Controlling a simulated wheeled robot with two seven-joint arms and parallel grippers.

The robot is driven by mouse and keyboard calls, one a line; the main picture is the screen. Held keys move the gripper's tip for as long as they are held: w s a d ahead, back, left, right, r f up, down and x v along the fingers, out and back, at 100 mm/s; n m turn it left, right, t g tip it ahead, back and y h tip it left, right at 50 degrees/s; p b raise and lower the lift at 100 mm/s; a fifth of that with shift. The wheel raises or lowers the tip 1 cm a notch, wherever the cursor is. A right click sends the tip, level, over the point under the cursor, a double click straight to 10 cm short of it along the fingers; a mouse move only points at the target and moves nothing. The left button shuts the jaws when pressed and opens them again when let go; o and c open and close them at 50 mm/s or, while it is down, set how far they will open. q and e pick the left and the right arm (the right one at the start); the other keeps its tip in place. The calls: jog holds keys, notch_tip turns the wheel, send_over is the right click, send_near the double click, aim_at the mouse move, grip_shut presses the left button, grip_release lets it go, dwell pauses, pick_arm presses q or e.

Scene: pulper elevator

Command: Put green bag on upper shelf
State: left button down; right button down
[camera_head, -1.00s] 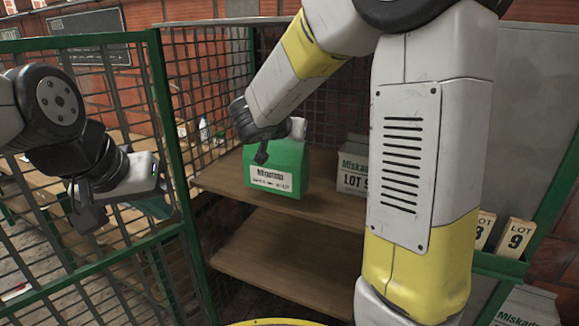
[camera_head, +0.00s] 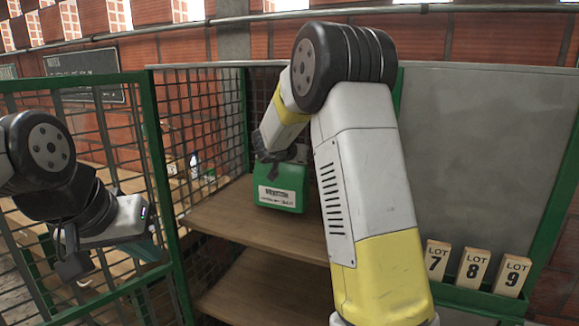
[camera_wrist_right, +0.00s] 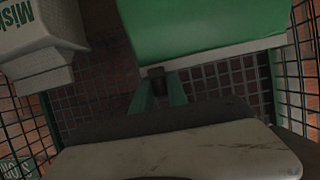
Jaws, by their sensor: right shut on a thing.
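The green bag (camera_head: 284,184) with a white label is upright at the upper shelf (camera_head: 235,222) of the cage rack. I cannot tell whether its base touches the board. My right gripper (camera_head: 275,165) is at the bag's top and shut on it. In the right wrist view, the green bag (camera_wrist_right: 205,30) fills the top, just past the fingertips (camera_wrist_right: 158,88). My left gripper (camera_head: 110,257) hangs empty at the left, in front of the mesh door, its fingers apart.
A lower shelf (camera_head: 255,290) is bare where visible. The green-framed mesh door (camera_head: 160,170) stands at the left. Lot tags (camera_head: 474,268) stand on a ledge at the right. A white "Misk..." bag (camera_wrist_right: 35,35) shows in the right wrist view, left of the green bag.

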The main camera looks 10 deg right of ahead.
aim_at(300, 165)
jog(key=shift+w+f, duration=0.1)
jog(key=shift+f, duration=1.65)
jog(key=c, duration=1.3)
grip_release()
jog(key=shift+f, duration=0.1)
